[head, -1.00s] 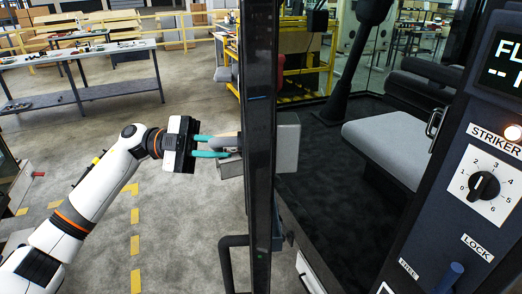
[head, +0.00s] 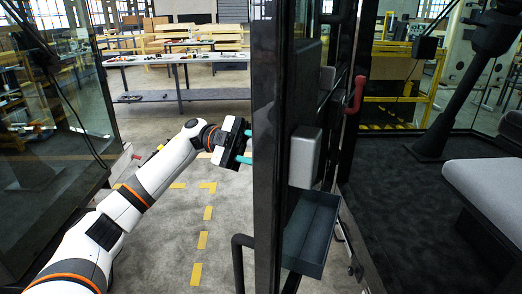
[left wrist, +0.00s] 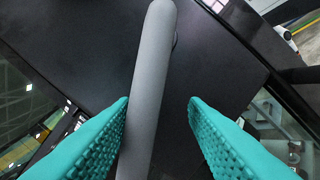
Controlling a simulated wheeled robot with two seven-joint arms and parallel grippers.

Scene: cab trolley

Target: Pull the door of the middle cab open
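The cab door (head: 266,150) stands nearly edge-on in the middle of the head view, its dark near edge towards me. Its inner side shows to the right, with a grey box (head: 305,157) and an open tray (head: 312,235). My left gripper (head: 248,146) reaches the outer side from the left; its fingertips are hidden behind the door edge. In the left wrist view, a grey bar handle (left wrist: 152,65) runs between the two teal fingers. The fingers are apart, the left one close to the bar, the right one with a clear gap. My right gripper is not in view.
A red lever (head: 356,95) sits beside a dark post right of the door. A seat (head: 490,185) is inside the cab at right. Another glazed cab (head: 60,150) stands at left. Workbenches (head: 175,60) are at the back. The floor between is clear.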

